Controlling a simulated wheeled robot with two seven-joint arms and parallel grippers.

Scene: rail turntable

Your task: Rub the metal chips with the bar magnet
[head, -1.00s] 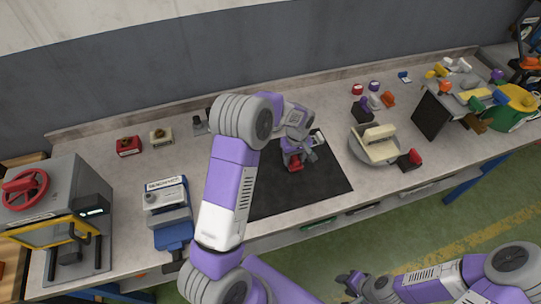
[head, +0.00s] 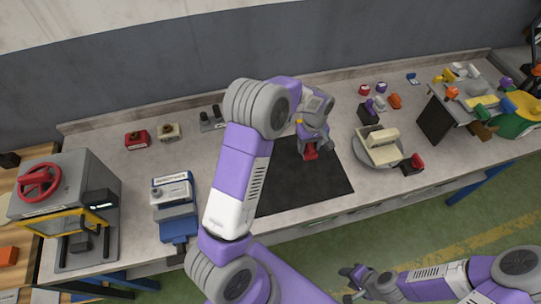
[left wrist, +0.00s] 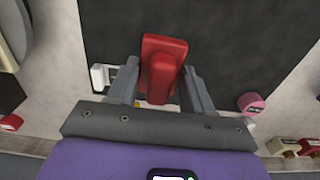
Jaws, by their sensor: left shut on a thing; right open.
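A red block with a raised red grip, which I take to be the bar magnet (head: 310,153), is over the back right part of the black mat (head: 300,188). My left gripper (head: 314,146) is shut on its grip. The left wrist view shows the red block (left wrist: 163,52) between the two fingers (left wrist: 158,88), partly over the mat's dark surface (left wrist: 230,35). I cannot tell whether it touches the mat. I cannot make out any metal chips; my left arm hides part of the mat. My right gripper (head: 351,282) is open and empty, in front of the bench.
A round turntable with a cream block (head: 381,150) stands right of the mat, with a red-and-black block (head: 412,164) beside it. A blue-and-grey device (head: 174,207) and a grey press (head: 68,207) stand left. Small blocks (head: 137,138) line the back.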

